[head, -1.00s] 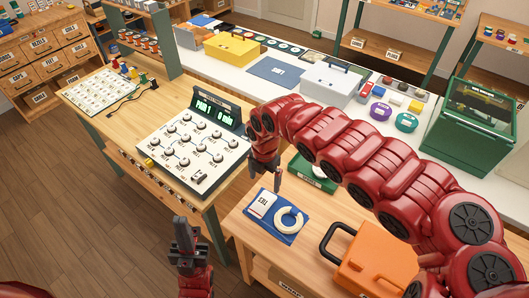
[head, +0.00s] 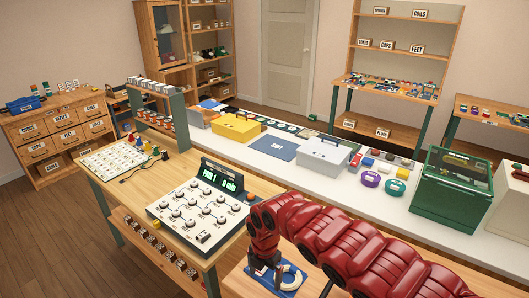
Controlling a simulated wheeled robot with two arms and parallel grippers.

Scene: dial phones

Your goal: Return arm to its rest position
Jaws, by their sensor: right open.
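My right arm is red and segmented. It reaches in from the lower right of the head view, its wrist bent downward just right of the white knob panel (head: 199,216). My right gripper (head: 263,274) hangs below the wrist, in front of the blue mat (head: 292,286) with a white curved piece (head: 291,276). It is open, and nothing shows held in it. Its fingertips are small and partly hidden, and I cannot tell its height above the mat. My left arm and gripper are out of view.
A lit green display (head: 220,181) stands behind the knob panel on a wooden bench. A white counter (head: 255,154) behind carries a yellow box (head: 237,127), a grey case (head: 322,156), and a green glass-topped box (head: 446,182). Wood floor (head: 50,235) is clear at left.

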